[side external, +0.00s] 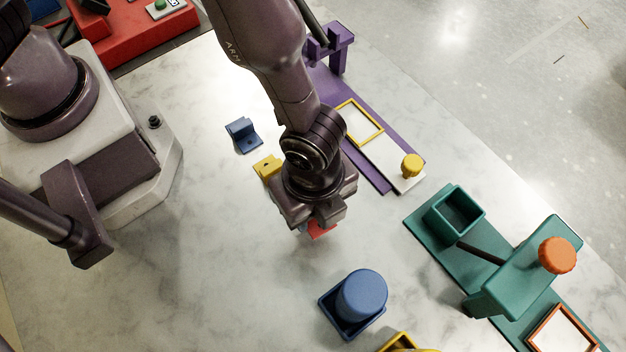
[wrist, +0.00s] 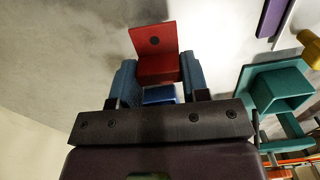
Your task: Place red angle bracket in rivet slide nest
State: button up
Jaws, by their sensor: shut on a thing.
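The red angle bracket (wrist: 154,42) is held between the blue fingers of my gripper (wrist: 157,80) in the wrist view. One flange with a dark hole stands up beyond the fingertips. In the side view only a bit of the red bracket (side external: 321,230) shows under my gripper (side external: 316,226), above the marble table. To the upper right is a purple fixture (side external: 375,172) with a white slide plate (side external: 385,160), a yellow rectangular frame (side external: 376,112) and a yellow knob (side external: 411,160). This looks like the rivet slide and its nest; the frame appears empty.
A blue bracket (side external: 243,136) and a yellow bracket (side external: 267,167) lie left of my gripper. A blue cylinder (side external: 362,293) in a tray stands in front. A teal fixture (side external: 431,241) with a square cup, lever and orange knob (side external: 557,255) stands right. Table at lower left is clear.

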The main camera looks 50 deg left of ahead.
jog(key=shift+f, duration=1.9)
jog(key=shift+f, duration=0.15)
jog(key=o, duration=1)
